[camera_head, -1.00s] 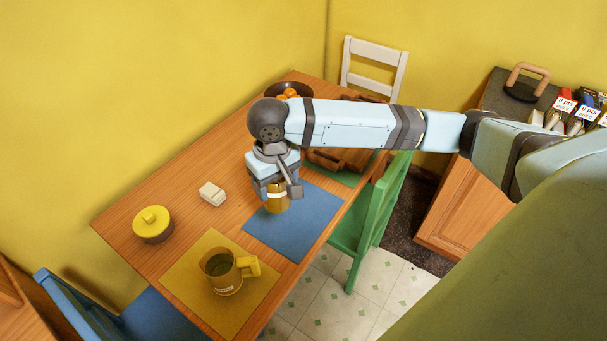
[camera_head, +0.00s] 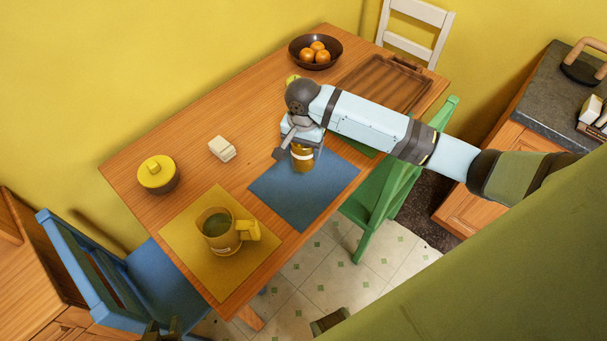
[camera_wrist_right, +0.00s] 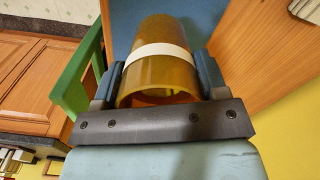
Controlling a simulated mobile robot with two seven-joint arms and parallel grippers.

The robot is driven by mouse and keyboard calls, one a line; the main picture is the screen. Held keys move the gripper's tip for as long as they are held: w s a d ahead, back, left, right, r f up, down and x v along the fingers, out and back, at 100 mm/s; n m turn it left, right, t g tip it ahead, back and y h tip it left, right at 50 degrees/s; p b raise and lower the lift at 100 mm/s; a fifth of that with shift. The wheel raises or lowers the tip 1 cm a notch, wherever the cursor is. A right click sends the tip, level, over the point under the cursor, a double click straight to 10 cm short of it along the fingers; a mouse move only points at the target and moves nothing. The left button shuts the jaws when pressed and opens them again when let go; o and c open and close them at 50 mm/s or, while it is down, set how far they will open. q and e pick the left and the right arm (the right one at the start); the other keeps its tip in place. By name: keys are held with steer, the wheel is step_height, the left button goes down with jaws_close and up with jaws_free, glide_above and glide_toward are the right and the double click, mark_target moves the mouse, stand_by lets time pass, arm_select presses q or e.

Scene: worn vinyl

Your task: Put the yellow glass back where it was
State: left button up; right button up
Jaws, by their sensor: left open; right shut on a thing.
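The yellow glass (camera_head: 302,160), amber with a pale band, is in my right gripper (camera_head: 300,148), which is shut on it. It is over the upper part of the blue mat (camera_head: 305,195); I cannot tell whether its base touches the mat. In the right wrist view the glass (camera_wrist_right: 160,75) lies between the two fingers (camera_wrist_right: 158,82), its open rim towards the camera. Tips of my left gripper (camera_head: 163,329) show at the bottom edge, open and empty, far from the glass.
A yellow mug (camera_head: 220,232) stands on the yellow mat (camera_head: 190,255). A lidded pot (camera_head: 157,174), a cream block (camera_head: 222,149), a bowl of oranges (camera_head: 314,50) and a wooden tray (camera_head: 385,82) are on the table. A green chair (camera_head: 375,195) stands at its right side.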

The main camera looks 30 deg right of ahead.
step_height(320, 180, down, 12)
steer(key=shift+r, duration=0.15)
stand_by(0.3)
steer(key=o, duration=1.2)
